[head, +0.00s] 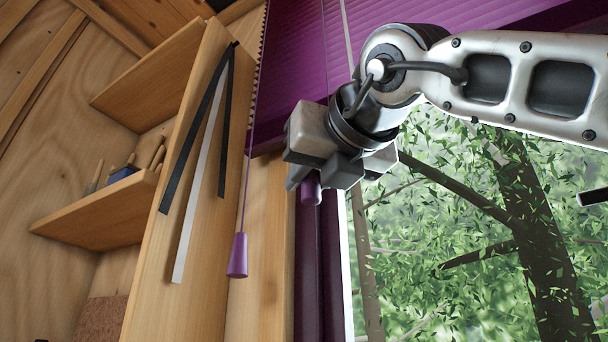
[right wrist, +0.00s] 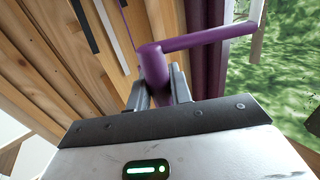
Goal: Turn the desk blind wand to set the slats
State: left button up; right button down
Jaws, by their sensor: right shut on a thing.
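The purple blind (head: 300,62) hangs across the top of the window, with its slats in the upper part of the head view. My right gripper (head: 318,178) is shut on the purple wand, whose end (head: 311,190) shows just below the fingers. In the right wrist view the wand (right wrist: 154,68) stands between the two fingertips (right wrist: 158,88). Its bent crank arm (right wrist: 210,34) reaches to the right there. Much of the wand is hidden behind the gripper in the head view. My left gripper is not in view.
A purple pull cord with a tassel (head: 237,256) hangs left of the gripper. Dark and white strips (head: 198,190) hang on the wooden upright (head: 160,300). Shelves (head: 100,215) stand further left. The window (head: 450,220) with trees outside is at the right.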

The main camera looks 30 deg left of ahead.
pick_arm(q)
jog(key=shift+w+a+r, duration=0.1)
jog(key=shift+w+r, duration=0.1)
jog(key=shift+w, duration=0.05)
pick_arm(e)
jog(key=shift+a, duration=0.15)
jog(key=c, duration=1.3)
grip_release()
jog(key=shift+w, duration=0.1)
jog(key=shift+s+d, duration=0.2)
jog(key=shift+d, duration=0.05)
pick_arm(q)
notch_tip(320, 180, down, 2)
jog(key=b, duration=0.5)
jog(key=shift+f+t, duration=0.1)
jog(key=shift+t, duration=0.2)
pick_arm(e)
jog(key=v, duration=1.5)
jog(key=shift+s, duration=0.15)
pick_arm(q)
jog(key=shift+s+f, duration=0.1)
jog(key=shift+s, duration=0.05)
